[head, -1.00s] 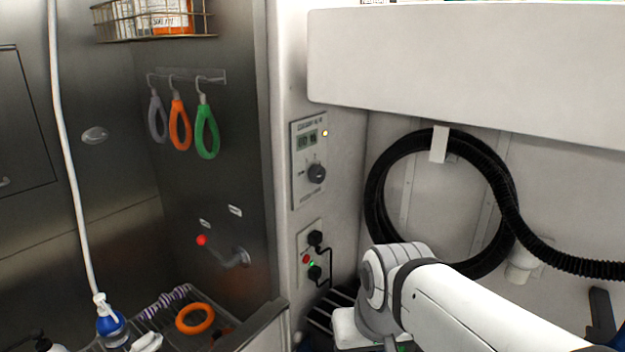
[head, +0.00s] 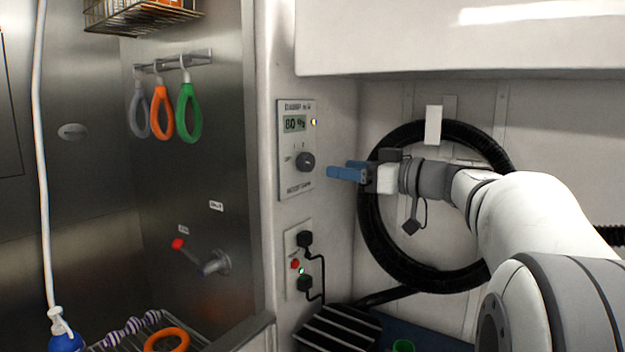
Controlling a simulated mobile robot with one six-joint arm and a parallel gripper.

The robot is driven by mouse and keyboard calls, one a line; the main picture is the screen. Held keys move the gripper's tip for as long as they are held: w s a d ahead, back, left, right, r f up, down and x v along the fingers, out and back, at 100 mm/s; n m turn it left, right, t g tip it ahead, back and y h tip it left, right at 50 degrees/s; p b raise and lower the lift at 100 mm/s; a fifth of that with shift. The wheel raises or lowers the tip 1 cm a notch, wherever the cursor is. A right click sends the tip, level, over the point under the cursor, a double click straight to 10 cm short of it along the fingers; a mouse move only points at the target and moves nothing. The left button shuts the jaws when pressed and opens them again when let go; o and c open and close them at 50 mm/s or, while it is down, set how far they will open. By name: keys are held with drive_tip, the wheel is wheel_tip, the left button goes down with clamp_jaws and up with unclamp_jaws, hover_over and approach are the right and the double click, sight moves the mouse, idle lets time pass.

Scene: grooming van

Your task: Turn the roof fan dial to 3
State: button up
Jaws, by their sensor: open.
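A black round dial (head: 305,161) sits on a pale control panel (head: 296,183) on the narrow wall in the middle of the head view. The panel has a small display (head: 294,123) reading what looks like 80 and a percent sign, and a lit lamp (head: 313,122) beside it. The marks round the dial and its label are too small to read surely, so I cannot tell that it is the roof fan's. My gripper (head: 338,173), with blue fingers, is just right of the dial, pointing left at the panel. It is open and empty, apart from the dial.
Below the panel is a socket plate (head: 299,260) with black plugs and a cable. A coiled black hose (head: 375,245) hangs behind my arm. Left are a red-tipped lever (head: 178,244) and hanging loops (head: 188,112). A white cabinet (head: 430,40) overhangs above.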

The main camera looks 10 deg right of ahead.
sight(311, 163)
drive_tip(key=p+x, duration=0.1)
drive_tip(key=x, duration=0.6)
drive_tip(key=shift+w+a+r, duration=0.15)
drive_tip(key=shift+w+a, duration=0.05)
drive_tip(key=shift+w, duration=0.15)
